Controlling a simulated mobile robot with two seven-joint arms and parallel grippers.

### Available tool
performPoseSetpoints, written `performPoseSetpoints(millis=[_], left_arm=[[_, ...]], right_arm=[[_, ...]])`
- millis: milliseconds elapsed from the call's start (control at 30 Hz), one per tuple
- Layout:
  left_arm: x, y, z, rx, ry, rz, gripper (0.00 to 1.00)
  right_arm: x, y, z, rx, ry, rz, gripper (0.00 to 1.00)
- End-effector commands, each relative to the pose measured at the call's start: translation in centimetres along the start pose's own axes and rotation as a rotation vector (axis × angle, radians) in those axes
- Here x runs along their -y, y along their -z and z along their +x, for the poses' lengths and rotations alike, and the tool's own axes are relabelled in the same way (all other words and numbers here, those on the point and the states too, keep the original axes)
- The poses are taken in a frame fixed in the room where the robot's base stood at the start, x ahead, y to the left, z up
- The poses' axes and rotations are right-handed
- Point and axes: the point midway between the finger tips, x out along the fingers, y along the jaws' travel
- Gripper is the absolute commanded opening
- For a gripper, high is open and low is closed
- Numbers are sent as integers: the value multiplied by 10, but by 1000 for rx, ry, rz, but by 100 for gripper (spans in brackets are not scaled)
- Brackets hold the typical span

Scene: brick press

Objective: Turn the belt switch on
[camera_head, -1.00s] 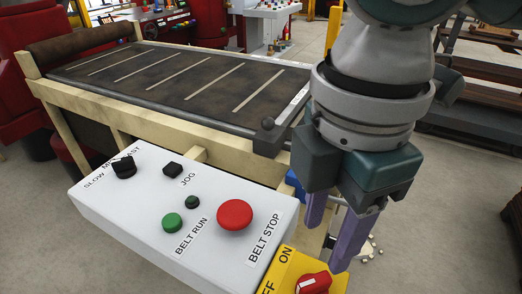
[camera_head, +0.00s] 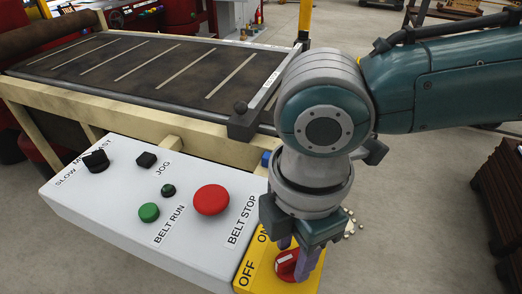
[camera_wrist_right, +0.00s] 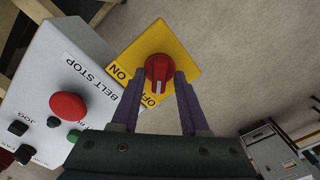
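The belt switch is a red rotary knob (camera_head: 286,265) on a yellow plate (camera_head: 246,262) marked OFF and ON. It also shows in the right wrist view (camera_wrist_right: 158,67), where its white pointer mark is on the side toward OFF. My right gripper (camera_head: 295,262) points down at the knob. In the right wrist view its two purple fingers (camera_wrist_right: 162,73) stand on either side of the knob, apart from each other. A small gap seems to show beside the knob, so the fingers look open around it. My left gripper is in neither view.
The white control box (camera_head: 110,205) beside the plate carries a red BELT STOP button (camera_head: 211,200), a green BELT RUN button (camera_head: 149,212) and black knobs. The conveyor belt (camera_head: 140,65) lies behind it.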

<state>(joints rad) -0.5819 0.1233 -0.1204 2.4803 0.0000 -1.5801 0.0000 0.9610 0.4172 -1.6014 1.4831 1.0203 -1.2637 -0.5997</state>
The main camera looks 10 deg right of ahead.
Motion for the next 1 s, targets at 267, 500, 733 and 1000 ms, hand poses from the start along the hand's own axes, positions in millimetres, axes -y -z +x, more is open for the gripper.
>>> performPoseSetpoints(millis=[267, 500, 733, 1000], left_arm=[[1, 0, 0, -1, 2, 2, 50], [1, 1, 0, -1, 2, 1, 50], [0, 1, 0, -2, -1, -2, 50], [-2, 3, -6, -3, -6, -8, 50]], right_arm=[[0, 0, 0, 0, 0, 0, 12], [0, 0, 0, 0, 0, 0, 0], [0, 0, -1, 0, 1, 1, 0], [0, 0, -2, 0, 1, 50, 0]])
